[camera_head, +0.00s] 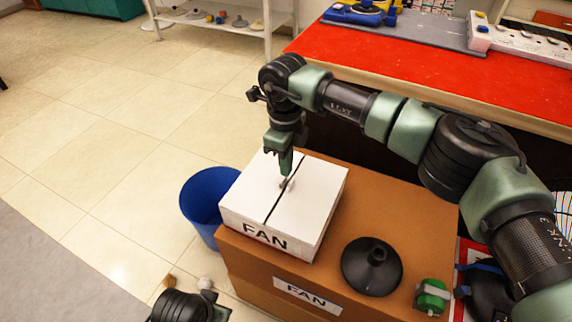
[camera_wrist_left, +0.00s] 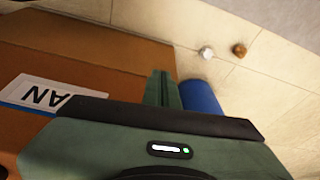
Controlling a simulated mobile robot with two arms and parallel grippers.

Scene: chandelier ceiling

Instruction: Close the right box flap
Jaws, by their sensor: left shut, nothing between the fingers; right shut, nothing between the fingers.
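A white box (camera_head: 310,214) labelled FAN stands on a large brown box. Its top shows two flaps lying about flat with a dark narrow seam between them; the right flap (camera_head: 315,185) is to the right of this seam. My right gripper (camera_head: 286,182) is shut and empty, pointing down with its fingertips at the seam, on or just above the top. Whether it touches is hard to tell. My left arm shows only partly at the bottom edge of the head view. In the left wrist view my left gripper (camera_wrist_left: 163,88) is shut and empty, beside the brown box.
The brown box (camera_head: 400,205) carries a black cone-shaped object (camera_head: 372,267) and a green item (camera_head: 431,297) right of the white box. A blue bin (camera_head: 203,205) stands on the floor at left. A red-topped table (camera_head: 430,70) is behind. Small objects (camera_head: 205,283) lie on the floor.

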